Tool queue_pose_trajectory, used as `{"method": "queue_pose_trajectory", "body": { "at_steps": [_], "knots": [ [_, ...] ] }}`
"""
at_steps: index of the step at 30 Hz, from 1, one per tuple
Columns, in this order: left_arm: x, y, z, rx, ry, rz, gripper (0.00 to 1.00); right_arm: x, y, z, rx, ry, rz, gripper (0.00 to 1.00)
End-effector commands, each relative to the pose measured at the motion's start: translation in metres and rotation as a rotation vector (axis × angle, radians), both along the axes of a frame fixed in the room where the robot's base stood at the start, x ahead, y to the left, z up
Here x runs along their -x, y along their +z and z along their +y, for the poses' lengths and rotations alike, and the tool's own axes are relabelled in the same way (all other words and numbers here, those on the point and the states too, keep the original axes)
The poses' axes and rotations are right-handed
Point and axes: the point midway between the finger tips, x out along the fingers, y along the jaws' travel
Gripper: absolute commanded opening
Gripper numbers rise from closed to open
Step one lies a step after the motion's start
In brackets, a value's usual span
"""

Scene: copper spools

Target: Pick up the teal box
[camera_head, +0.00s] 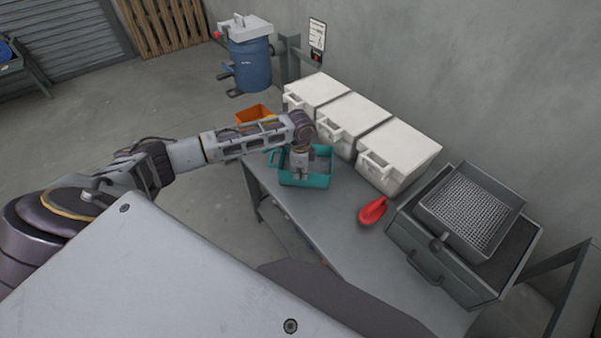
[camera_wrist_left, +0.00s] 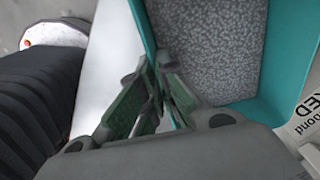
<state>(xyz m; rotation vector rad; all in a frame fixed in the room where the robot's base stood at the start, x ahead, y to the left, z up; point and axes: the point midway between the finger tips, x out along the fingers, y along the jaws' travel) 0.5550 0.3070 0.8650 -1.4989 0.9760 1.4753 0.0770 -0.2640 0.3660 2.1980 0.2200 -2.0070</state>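The teal box (camera_head: 306,182) is an open tray with a handle, at the far left end of the grey table. My left arm reaches over it, and my left gripper (camera_head: 300,174) points down at it. In the left wrist view, the box shows a teal rim and wall (camera_wrist_left: 210,50) and a speckled grey inside. The fingers of my left gripper (camera_wrist_left: 154,68) converge closely on either side of a box wall and look shut on it. The exact contact at the fingertips is partly hidden. My right gripper is not in view.
White lidded boxes (camera_head: 398,150) stand in a row along the wall side of the table (camera_head: 335,215). A red scoop (camera_head: 372,211) lies to the right. A grey case with a mesh tray (camera_head: 472,212) stands beyond it. An orange bin (camera_head: 254,113) and blue drum (camera_head: 250,66) are behind.

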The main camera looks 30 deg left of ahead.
Motion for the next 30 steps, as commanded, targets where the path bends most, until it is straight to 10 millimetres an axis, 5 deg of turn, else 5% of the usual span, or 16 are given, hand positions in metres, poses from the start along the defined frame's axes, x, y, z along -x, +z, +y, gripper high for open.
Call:
{"method": "queue_pose_trajectory", "body": {
  "at_steps": [6, 20, 30],
  "knots": [
    [0.0, 0.0, 0.0, 0.0, 0.0, 0.0, 0.27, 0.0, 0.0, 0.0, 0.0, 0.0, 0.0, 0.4],
    [0.0, 0.005, 0.0, 0.0, 0.0, -0.001, 0.27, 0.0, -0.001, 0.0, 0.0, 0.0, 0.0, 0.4],
    [0.0, 0.04, 0.0, 0.0, 0.001, -0.002, 0.27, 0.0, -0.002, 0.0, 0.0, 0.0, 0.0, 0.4]
  ]
}}
